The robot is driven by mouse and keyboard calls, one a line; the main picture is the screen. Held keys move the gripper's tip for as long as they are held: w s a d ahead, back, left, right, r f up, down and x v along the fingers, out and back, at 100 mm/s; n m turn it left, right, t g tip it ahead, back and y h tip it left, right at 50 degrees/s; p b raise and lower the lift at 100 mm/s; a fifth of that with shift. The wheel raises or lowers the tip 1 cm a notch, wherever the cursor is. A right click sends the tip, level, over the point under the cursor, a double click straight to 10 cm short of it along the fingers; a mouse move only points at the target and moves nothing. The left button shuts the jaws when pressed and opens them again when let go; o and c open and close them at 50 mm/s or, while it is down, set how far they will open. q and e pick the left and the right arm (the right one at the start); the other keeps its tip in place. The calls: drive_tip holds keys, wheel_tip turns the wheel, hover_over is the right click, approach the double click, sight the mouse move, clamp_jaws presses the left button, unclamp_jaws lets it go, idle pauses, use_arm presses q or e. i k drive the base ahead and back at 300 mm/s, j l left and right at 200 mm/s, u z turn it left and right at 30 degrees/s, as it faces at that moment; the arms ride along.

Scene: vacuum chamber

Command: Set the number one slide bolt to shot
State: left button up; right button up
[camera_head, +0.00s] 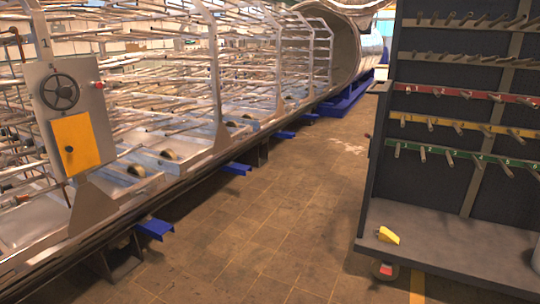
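A grey panel (50,83) stands at the left on a post marked with the number 1 (46,43). The panel carries a black handwheel (60,92), a small red knob (99,85) at its right edge and a yellow plate (77,141) with a dark knob (69,149). I cannot clearly make out which part is the number one slide bolt or how it is set. A thin brownish rod or pipe (17,38) shows at the far left edge. Neither of my grippers is in view.
A long rack of metal rods (150,120) on a rail bed runs back to a round chamber opening (335,45). Blue brackets (155,228) jut into the aisle. A dark pegboard cart (430,180) with a yellow object (388,235) stands right. The tiled floor (270,220) between is clear.

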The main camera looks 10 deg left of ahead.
sight(144, 191)
drive_tip(key=i+j+u, duration=0.1)
drive_tip(key=i+u, duration=0.85)
drive_tip(key=u, duration=0.2)
drive_tip(key=i+l+u, duration=0.35)
drive_tip(key=i+j+z, duration=0.35)
drive_tip(key=i+j, duration=0.25)
drive_tip(key=i, duration=0.15)
drive_tip(key=i+j+z, duration=0.4)
drive_tip(key=i+j, duration=0.3)
drive_tip(key=j, duration=0.1)
